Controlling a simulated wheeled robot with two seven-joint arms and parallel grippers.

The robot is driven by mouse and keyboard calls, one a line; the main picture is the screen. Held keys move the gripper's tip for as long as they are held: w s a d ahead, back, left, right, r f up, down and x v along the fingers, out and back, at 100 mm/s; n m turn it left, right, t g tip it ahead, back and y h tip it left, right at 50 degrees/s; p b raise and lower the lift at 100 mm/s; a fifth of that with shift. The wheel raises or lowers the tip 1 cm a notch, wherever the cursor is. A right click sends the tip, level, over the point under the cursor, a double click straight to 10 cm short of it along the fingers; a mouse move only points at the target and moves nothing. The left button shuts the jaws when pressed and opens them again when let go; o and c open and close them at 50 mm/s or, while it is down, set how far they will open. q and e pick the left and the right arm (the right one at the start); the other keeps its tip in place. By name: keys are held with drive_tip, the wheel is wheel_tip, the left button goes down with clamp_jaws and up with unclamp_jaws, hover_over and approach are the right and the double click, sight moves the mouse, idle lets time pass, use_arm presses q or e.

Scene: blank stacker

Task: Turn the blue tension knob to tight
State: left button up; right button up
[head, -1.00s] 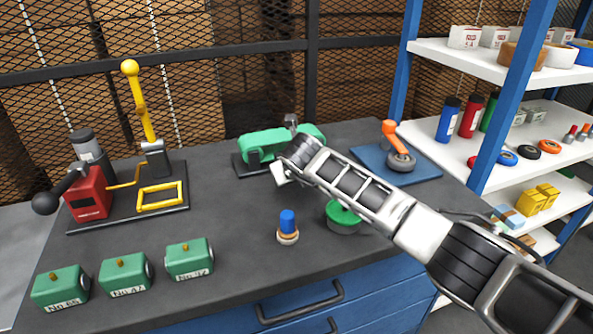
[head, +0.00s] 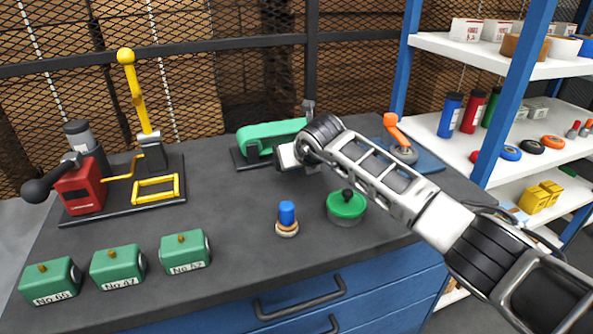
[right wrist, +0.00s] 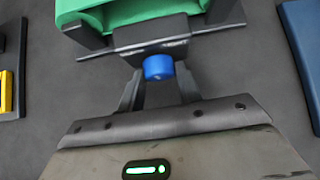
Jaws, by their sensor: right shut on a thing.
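The blue tension knob (right wrist: 158,67) shows in the right wrist view on the front of a green machine (right wrist: 132,12). My right gripper (right wrist: 160,82) reaches to the knob, with a dark finger on either side, and is shut on it. In the head view, the green machine (head: 272,135) stands at the back of the bench. My right gripper (head: 286,157) is at its front right side, and my wrist hides the knob there. Marks for tight are not readable. My left gripper is in neither view.
A blue-capped piece (head: 287,217) and a round green tin (head: 346,206) stand in front of my right arm. An orange-handled device (head: 402,146) is at right. A red and yellow lever machine (head: 85,190) and several green blocks (head: 117,267) are at left.

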drive_tip(key=shift+d+m+g+y+b, duration=0.2)
drive_tip(key=shift+m+y+b, duration=0.25)
drive_tip(key=shift+y+b, duration=0.3)
drive_tip(key=shift+d+m+g+y+b, duration=0.1)
drive_tip(key=shift+m+g+y+b, duration=0.1)
drive_tip(key=shift+m+y+b, duration=0.5)
drive_tip(key=shift+n, duration=0.25)
drive_tip(key=o, duration=1)
drive_tip(key=v, duration=1.6)
drive_tip(key=shift+d+b, duration=0.2)
drive_tip(key=shift+b, duration=0.1)
drive_tip(key=shift+w+f, duration=0.15)
